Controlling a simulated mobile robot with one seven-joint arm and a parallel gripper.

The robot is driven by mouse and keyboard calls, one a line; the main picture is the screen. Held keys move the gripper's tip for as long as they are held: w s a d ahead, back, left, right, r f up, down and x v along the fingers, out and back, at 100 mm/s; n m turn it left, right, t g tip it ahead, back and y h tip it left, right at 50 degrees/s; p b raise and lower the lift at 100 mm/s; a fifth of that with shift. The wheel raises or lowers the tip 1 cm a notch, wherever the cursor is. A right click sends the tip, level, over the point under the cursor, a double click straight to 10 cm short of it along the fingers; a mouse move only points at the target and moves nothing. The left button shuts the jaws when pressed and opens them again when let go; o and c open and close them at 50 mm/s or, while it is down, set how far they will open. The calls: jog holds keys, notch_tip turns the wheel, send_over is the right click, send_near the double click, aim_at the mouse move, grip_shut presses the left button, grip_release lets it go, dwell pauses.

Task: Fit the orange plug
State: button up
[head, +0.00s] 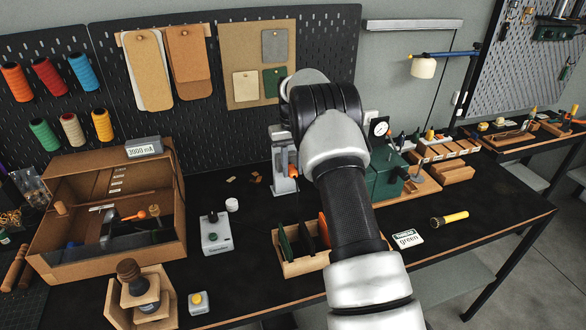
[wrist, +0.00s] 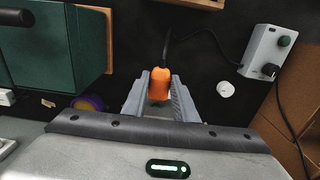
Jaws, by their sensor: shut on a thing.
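The orange plug (wrist: 159,82) sits between the fingertips of my gripper (wrist: 159,98) in the wrist view. The fingers are shut on it. A black cable runs from the plug's far end up and to the right. In the head view a small piece of orange (head: 292,171) shows at my gripper (head: 285,178), beside my arm, which hides part of that area. The plug's front end is hidden, and I cannot make out a socket for it.
The green machine (wrist: 35,45) is left of my gripper in the wrist view. The grey control box (head: 215,232) and a white cap (head: 232,204) stand nearby. An open cardboard box (head: 60,262) is at left. A wooden rack (head: 300,266) holds upright plates.

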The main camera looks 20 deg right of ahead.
jog(key=shift+w, duration=0.65)
jog(key=shift+w, duration=0.25)
jog(key=o, duration=1.1)
jog(key=shift+o, duration=0.2)
